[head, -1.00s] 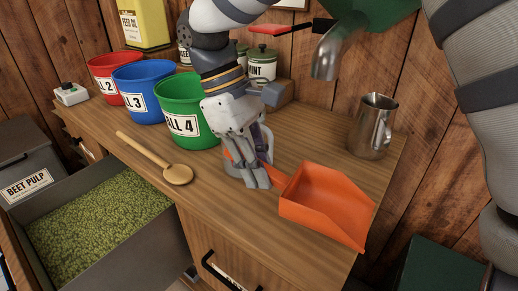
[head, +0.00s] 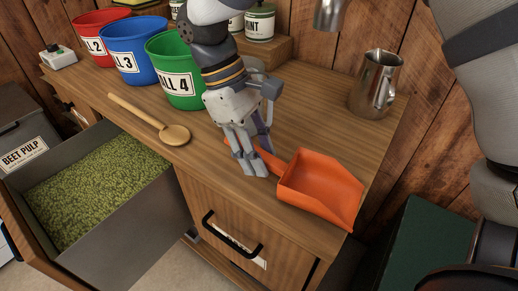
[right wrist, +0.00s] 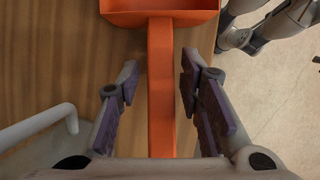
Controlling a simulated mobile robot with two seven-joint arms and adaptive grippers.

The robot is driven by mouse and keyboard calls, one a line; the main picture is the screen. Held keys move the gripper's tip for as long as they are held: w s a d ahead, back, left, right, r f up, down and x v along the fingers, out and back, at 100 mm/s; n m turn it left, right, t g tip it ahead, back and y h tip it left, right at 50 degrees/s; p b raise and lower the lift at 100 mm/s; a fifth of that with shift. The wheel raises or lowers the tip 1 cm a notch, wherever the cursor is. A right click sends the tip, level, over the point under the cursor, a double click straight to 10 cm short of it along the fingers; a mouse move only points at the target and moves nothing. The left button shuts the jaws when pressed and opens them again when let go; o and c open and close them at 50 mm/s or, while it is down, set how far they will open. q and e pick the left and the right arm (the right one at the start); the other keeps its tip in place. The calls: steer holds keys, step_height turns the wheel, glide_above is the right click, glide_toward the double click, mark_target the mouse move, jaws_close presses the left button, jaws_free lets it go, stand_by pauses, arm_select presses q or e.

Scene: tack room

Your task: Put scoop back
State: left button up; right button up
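The orange scoop (head: 322,188) lies on the wooden counter near its front right edge, with its handle pointing left toward my right gripper. My right gripper (head: 252,172) points down over the handle. In the right wrist view, the orange handle (right wrist: 161,90) runs between the two fingers (right wrist: 160,105), with a visible gap on each side, so the gripper is open around it. In the head view the fingers hide part of the handle. My left gripper is not identifiable in these views.
An open drawer (head: 110,238) of green pellets, beside the beet pulp label, is at left. A wooden spoon (head: 150,120), red, blue and green buckets (head: 172,75) stand left of the gripper. A metal jug (head: 376,85) stands behind the scoop. A pale curved rod (right wrist: 40,127) is left of the fingers.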

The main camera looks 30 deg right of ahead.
steer(key=v, duration=1.2)
steer(key=shift+a, duration=0.1)
arm_select(q)
steer(key=shift+w+r+p, duration=0.3)
steer(key=shift+w+r, duration=0.1)
arm_select(e)
step_height(320, 180, up, 8)
